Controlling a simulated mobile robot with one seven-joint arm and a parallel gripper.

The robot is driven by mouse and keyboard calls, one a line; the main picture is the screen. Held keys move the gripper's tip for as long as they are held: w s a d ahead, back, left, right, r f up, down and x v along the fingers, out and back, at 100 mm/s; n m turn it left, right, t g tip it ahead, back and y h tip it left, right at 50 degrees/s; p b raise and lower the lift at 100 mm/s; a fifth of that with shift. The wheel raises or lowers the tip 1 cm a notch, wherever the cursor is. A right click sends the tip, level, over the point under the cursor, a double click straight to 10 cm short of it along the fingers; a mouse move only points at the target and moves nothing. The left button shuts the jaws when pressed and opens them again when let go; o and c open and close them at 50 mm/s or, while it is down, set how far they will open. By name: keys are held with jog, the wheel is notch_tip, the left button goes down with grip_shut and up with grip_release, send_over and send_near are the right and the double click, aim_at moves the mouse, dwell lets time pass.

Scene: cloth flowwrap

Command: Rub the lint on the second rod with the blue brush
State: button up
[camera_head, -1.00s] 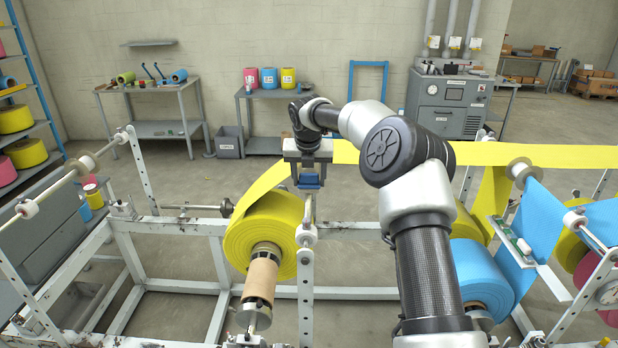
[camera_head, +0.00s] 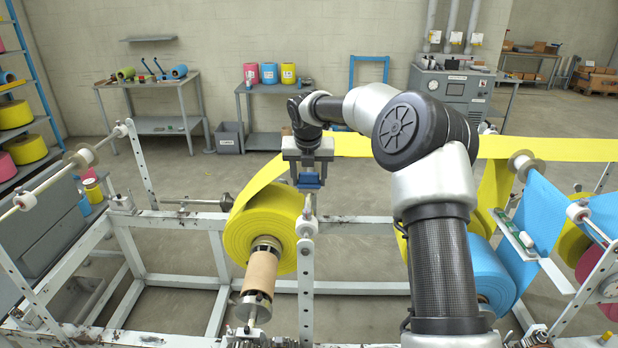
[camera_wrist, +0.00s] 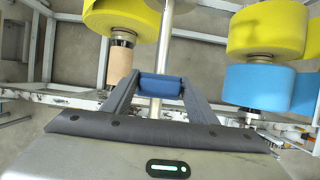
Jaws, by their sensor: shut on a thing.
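My gripper (camera_head: 309,176) is shut on the blue brush (camera_head: 309,182), which hangs between its fingers. In the wrist view the brush (camera_wrist: 161,87) spans the gap between my fingertips (camera_wrist: 161,79). A pale metal rod (camera_wrist: 166,45) runs lengthwise below the brush in the wrist view, and the brush covers part of it. In the head view the rod is mostly hidden, with its white end roller (camera_head: 306,226) just below my gripper. I cannot tell whether the bristles touch the rod. No lint can be made out.
A large yellow film roll (camera_head: 262,225) stands just left of the rod, with a yellow web (camera_head: 540,149) stretching right behind my arm. A blue roll (camera_head: 492,272) is on the right. The white machine frame (camera_head: 306,290) surrounds them. Another rod (camera_head: 60,180) is far left.

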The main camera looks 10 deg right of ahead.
jog(key=shift+s+a+f+b, duration=0.15)
jog(key=shift+s+b, duration=0.1)
jog(key=shift+s, duration=0.45)
jog(key=shift+s+a+r+b, duration=0.1)
jog(key=shift+s+b, duration=0.1)
jog(key=shift+s, duration=0.55)
jog(key=shift+s+a+f+b, duration=0.15)
jog(key=shift+s+b, duration=0.1)
jog(key=shift+s, duration=0.45)
jog(key=shift+s+a+r+p, duration=0.1)
jog(key=shift+s+a, duration=0.1)
jog(key=shift+s, duration=0.7)
jog(key=shift+s+a+r+p, duration=0.1)
jog(key=shift+s+a+p, duration=0.1)
jog(key=shift+s, duration=0.65)
jog(key=shift+s+a+r+p, duration=0.1)
jog(key=shift+s+a, duration=0.1)
jog(key=shift+s, duration=0.7)
jog(key=shift+f, duration=0.1)
